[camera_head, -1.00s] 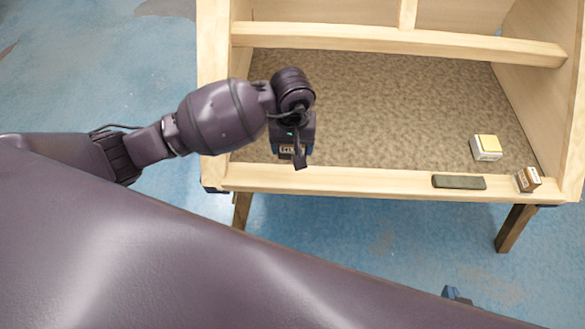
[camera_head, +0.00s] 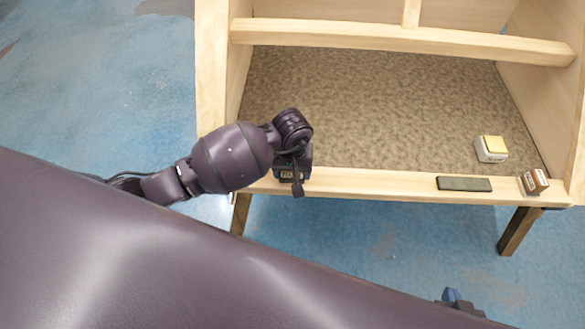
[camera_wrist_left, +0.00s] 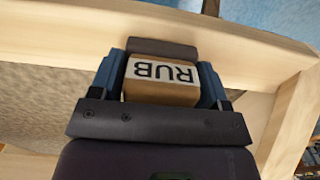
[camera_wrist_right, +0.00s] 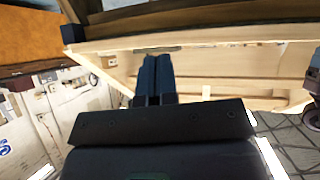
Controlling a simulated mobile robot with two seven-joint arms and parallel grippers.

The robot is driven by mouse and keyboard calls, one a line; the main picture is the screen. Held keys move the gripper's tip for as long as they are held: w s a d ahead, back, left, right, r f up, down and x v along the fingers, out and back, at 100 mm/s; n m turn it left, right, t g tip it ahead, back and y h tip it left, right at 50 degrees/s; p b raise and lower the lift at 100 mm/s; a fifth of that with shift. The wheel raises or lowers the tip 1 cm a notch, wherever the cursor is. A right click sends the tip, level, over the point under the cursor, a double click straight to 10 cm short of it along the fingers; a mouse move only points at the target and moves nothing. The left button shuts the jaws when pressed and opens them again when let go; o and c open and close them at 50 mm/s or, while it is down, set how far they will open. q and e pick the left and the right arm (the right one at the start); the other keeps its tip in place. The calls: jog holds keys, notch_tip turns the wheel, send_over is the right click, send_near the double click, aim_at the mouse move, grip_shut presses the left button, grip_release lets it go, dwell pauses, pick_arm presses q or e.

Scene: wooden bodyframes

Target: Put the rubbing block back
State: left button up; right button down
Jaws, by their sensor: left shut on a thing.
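In the head view my left gripper (camera_head: 291,174) is over the left part of the wooden front rail (camera_head: 370,181). A dark flat pad (camera_wrist_left: 162,48) shows right beside the block on the rail; I cannot tell whether the block touches it. My right gripper (camera_wrist_right: 157,60) has its fingers together with nothing between them, below a wooden frame edge.
On the rail's right part lie a dark flat pad (camera_head: 464,184) and a brown labelled block (camera_head: 535,182). A white block with a yellow top (camera_head: 491,149) stands on the brown carpeted floor (camera_head: 390,110). Wooden side walls and a crossbar (camera_head: 400,37) enclose it.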

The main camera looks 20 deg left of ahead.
pick_arm(q)
jog(key=shift+f, duration=0.1)
jog(key=o, duration=0.8)
